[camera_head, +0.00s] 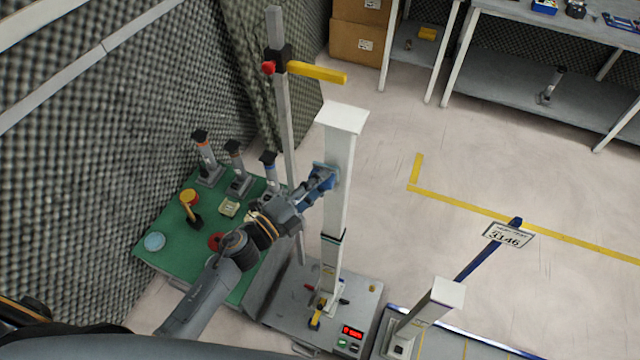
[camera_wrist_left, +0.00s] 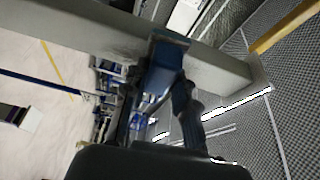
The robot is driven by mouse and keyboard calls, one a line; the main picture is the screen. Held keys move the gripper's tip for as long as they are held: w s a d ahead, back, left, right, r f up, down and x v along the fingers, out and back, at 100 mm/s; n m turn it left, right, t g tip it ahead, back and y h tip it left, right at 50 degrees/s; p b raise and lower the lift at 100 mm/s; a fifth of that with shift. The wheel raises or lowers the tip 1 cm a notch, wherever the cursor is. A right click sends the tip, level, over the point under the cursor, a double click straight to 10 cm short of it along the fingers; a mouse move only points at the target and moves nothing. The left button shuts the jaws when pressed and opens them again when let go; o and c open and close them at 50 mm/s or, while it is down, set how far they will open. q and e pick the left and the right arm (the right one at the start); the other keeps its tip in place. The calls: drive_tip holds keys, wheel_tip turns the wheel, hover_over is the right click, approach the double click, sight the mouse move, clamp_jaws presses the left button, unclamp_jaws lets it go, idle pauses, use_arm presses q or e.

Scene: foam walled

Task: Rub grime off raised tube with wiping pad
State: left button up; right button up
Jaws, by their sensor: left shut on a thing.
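The raised tube is a tall white square post (camera_head: 338,210) standing upright on a grey fixture base, with a flat cap on top and a dark band low down. In the left wrist view the tube (camera_wrist_left: 215,66) crosses the upper part. My left gripper (camera_head: 318,182) is shut on the blue wiping pad (camera_head: 326,174) at the tube's left side, in its upper half. The pad (camera_wrist_left: 168,40) appears against the tube in the left wrist view; I cannot tell how firmly it touches. I cannot make out grime. My right gripper is out of view.
A grey pole (camera_head: 285,120) with a yellow arm (camera_head: 316,72) stands close behind the tube. A green table (camera_head: 165,221) with several upright tools is left. A shorter white post (camera_head: 431,305) and a sign (camera_head: 508,235) are right. The floor beyond is open.

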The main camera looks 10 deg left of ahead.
sight(333, 182)
use_arm(q)
drive_tip(key=d+r+p, duration=0.2)
drive_tip(key=d, duration=0.1)
drive_tip(key=shift+s+r, duration=0.2)
drive_tip(key=shift+r, duration=0.05)
drive_tip(key=shift+w+a, duration=0.2)
drive_tip(key=shift+a, duration=0.55)
drive_tip(key=shift+w+a, duration=0.15)
drive_tip(key=shift+a, duration=0.6)
drive_tip(key=s+a, duration=0.1)
drive_tip(key=s, duration=0.5)
idle(0.4)
